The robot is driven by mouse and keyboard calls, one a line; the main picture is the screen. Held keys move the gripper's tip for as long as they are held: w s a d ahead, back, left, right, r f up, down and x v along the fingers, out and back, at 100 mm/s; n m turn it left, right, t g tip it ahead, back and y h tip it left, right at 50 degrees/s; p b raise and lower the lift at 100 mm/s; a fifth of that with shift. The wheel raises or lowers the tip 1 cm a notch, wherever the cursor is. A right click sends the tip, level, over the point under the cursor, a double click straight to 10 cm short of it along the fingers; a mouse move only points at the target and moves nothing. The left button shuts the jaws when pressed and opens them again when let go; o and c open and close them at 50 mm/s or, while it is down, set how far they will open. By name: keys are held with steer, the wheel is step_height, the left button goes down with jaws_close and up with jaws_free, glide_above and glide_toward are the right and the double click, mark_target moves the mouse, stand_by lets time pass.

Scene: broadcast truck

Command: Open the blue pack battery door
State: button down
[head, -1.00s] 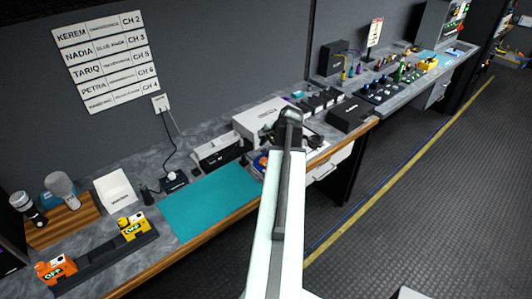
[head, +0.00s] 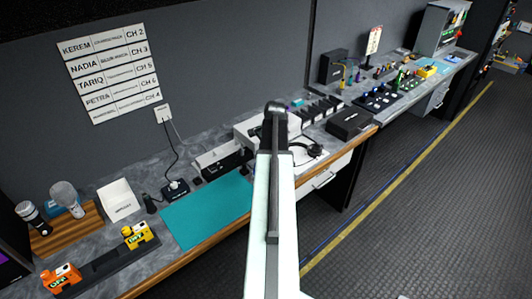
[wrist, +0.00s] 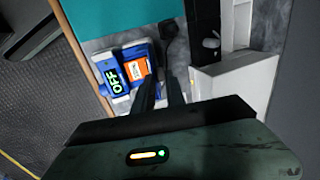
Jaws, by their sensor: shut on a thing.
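The blue pack (wrist: 113,88) lies at the edge of the worktop in the wrist view, with a green OFF display. Beside the display is a blue part with an orange label (wrist: 137,70). My gripper (wrist: 160,78) is over the pack's right side, its two dark fingers close together. It is shut on what appears to be the battery door; the fingers hide the grip itself, so how far the door stands open cannot be told. In the head view my arm hides the pack and the gripper.
A teal mat (head: 205,210) lies left of my arm, and shows above the pack in the wrist view. A white box (wrist: 235,85) stands right of the gripper. Headphones (head: 306,149) and a black case (head: 350,122) lie farther along. The floor in front is clear.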

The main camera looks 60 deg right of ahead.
steer(key=shift+w+d+r+g, duration=0.1)
steer(key=shift+w+d+g, duration=0.2)
steer(key=shift+w+g, duration=0.4)
steer(key=c, duration=1.4)
jaws_free()
steer(key=shift+w, duration=0.15)
steer(key=shift+c, duration=0.2)
step_height(320, 180, up, 8)
steer(key=s+p, duration=0.1)
steer(key=p, duration=0.7)
steer(key=shift+a, duration=0.15)
steer(key=shift+f, duration=0.2)
